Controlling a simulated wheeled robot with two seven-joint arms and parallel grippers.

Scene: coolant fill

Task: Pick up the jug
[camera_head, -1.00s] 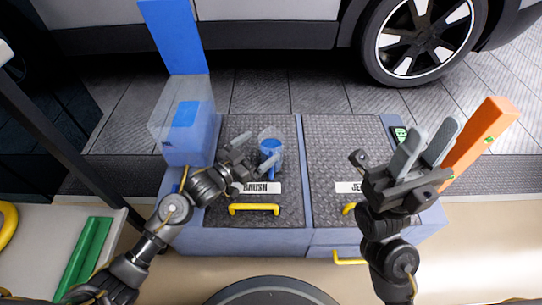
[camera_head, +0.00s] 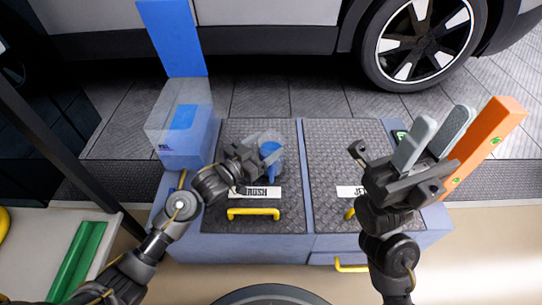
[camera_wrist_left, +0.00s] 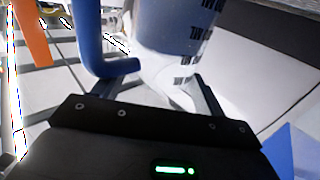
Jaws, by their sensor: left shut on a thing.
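The jug (camera_head: 270,150) is a small clear vessel with blue parts, above the left dark panel of the bench top. My left gripper (camera_head: 258,163) is at its left side and partly covers it. In the left wrist view, the jug's translucent body (camera_wrist_left: 175,30) with dark markings stands between my left gripper's fingers (camera_wrist_left: 150,95), which are shut on it. Its blue handle (camera_wrist_left: 98,45) shows at the left. I cannot tell from the head view whether its base touches the panel. My right gripper (camera_head: 445,122) is open and empty over the right side.
A translucent tank (camera_head: 180,140) with blue contents stands left of the jug, below a tall blue panel (camera_head: 172,38). An orange post (camera_head: 490,135) rises behind my right gripper. A car wheel (camera_head: 420,45) is behind.

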